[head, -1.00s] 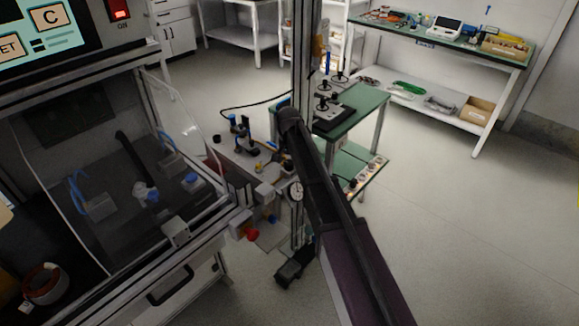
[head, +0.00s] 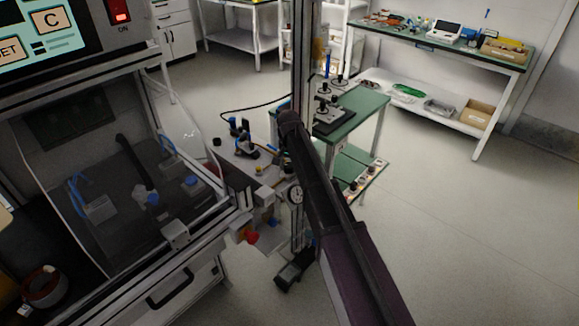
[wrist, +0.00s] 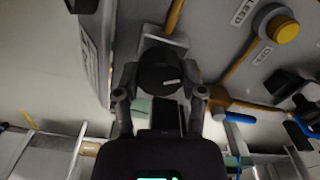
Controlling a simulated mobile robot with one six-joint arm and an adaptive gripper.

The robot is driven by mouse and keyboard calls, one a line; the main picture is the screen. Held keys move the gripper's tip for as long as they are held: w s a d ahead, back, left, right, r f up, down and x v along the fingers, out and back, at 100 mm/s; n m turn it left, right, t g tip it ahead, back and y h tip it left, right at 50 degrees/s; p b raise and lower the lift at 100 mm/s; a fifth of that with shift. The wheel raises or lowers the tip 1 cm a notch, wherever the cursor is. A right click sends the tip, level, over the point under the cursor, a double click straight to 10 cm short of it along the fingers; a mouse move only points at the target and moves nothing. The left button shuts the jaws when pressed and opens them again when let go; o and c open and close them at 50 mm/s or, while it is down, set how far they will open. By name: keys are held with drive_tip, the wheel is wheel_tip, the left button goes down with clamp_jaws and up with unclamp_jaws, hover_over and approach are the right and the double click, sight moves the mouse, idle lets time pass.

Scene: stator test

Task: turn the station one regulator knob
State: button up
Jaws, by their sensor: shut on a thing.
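The regulator knob (wrist: 160,70) is a round black knob with a small white mark, on a light block in the wrist view. My gripper (wrist: 162,88) has its two fingers on either side of the knob and is shut on it. In the head view my dark arm reaches toward the station beside the cabinet, and the knob and my fingers cannot be made out there.
A yellow-capped knob (wrist: 284,29) sits to the right in the wrist view. In the head view, a round gauge (head: 296,194) and a red knob (head: 251,237) are near my arm. A glazed cabinet (head: 185,235) stands left. A green-topped table (head: 365,101) is behind. Open floor lies right.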

drive_tip(key=shift+n, duration=0.3)
drive_tip(key=n, duration=0.9)
idle(0.4)
drive_tip(key=o, duration=1.1)
drive_tip(key=shift+o, duration=0.2)
drive_tip(key=shift+m, duration=0.3)
